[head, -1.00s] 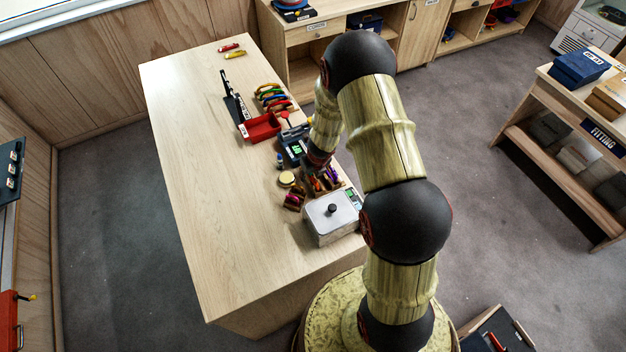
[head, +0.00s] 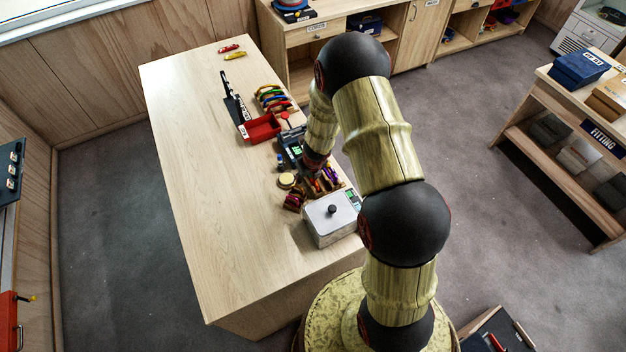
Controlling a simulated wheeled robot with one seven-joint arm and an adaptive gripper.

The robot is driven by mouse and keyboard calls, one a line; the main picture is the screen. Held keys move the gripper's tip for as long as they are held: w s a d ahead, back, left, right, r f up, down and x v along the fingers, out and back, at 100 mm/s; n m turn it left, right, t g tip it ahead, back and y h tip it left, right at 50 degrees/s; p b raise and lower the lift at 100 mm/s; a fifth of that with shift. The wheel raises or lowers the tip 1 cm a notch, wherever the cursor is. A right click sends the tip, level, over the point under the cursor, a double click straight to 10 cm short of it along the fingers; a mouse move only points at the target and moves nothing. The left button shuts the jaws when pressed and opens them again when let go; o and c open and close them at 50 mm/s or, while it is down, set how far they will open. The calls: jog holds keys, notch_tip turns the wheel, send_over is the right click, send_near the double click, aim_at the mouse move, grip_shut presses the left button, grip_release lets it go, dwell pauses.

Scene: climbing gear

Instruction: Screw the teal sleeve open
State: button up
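My gripper (head: 313,172) is at the end of my arm, low over the right side of the wooden counter (head: 215,200), beside small wooden holders of colourful gear (head: 325,182). Its fingers are too small and too covered by my own wrist to show whether they are open or shut, or on what. I cannot make out a teal sleeve anywhere; it may be hidden by my gripper or too small to tell. Several coloured carabiners (head: 271,98) hang in a row farther back on the counter.
A metal box with a black knob (head: 331,222) stands just in front of my gripper. A dark device with a green display (head: 291,150), a red tray (head: 261,129) and a round yellowish tin (head: 287,180) are close by. The counter's left half is clear.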

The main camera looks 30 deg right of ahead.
jog(key=shift+r, duration=0.25)
jog(key=shift+r+p, duration=1.2)
jog(key=shift+p, duration=0.2)
jog(key=shift+d, duration=0.75)
jog(key=shift+f, duration=0.15)
jog(key=shift+s+f+b, duration=0.1)
jog(key=shift+f+b, duration=1.25)
jog(key=shift+a, duration=0.8)
